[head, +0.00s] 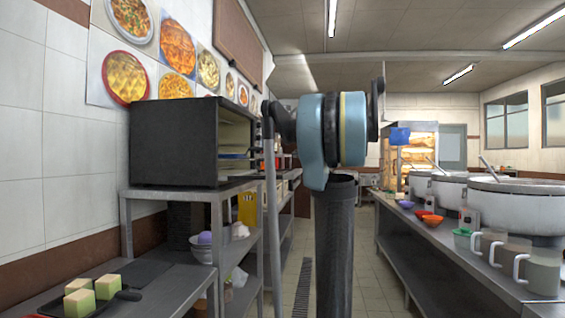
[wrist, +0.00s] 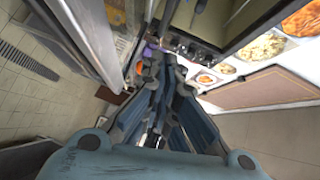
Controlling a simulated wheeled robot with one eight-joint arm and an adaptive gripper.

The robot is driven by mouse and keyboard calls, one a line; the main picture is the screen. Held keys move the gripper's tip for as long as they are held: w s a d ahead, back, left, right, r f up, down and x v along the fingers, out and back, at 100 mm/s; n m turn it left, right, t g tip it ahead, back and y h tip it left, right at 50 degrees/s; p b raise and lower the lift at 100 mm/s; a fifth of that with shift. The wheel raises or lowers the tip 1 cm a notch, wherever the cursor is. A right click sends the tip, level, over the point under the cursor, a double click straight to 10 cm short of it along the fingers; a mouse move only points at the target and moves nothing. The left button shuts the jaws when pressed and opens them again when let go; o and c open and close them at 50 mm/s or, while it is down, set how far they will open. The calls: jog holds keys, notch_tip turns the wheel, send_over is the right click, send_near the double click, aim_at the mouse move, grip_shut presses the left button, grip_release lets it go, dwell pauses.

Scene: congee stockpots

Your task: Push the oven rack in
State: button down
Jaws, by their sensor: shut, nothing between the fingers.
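The black oven (head: 175,145) stands on a metal table against the left wall, its open front facing right. Pale layers show inside the opening, but I cannot clearly make out the oven rack or how far in it sits. In the wrist view the dark oven (wrist: 197,22) is at the top, tilted in the picture. My gripper (wrist: 162,64) is shut and empty, its fingers pointing up the picture towards the area just beside the oven. I cannot tell whether it touches anything. In the head view my arm hides the gripper.
The oven's metal table (head: 190,192) has lower shelves with bowls. Pale cubes (head: 92,290) lie on a front-left counter. Large pots (head: 515,205) stand along the right counter (head: 450,245). A tiled aisle (head: 375,290) runs between. Food pictures (head: 125,77) hang above the oven.

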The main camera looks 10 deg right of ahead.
jog(key=x, duration=1)
jog(key=shift+w+d, duration=0.2)
jog(key=shift+w+a+f, duration=0.1)
jog(key=shift+a, duration=0.45)
jog(key=shift+w+a+f, duration=0.1)
jog(key=shift+a, duration=0.45)
jog(key=shift+w+a+f, duration=0.15)
jog(key=shift+w+a, duration=0.15)
jog(key=shift+a, duration=0.4)
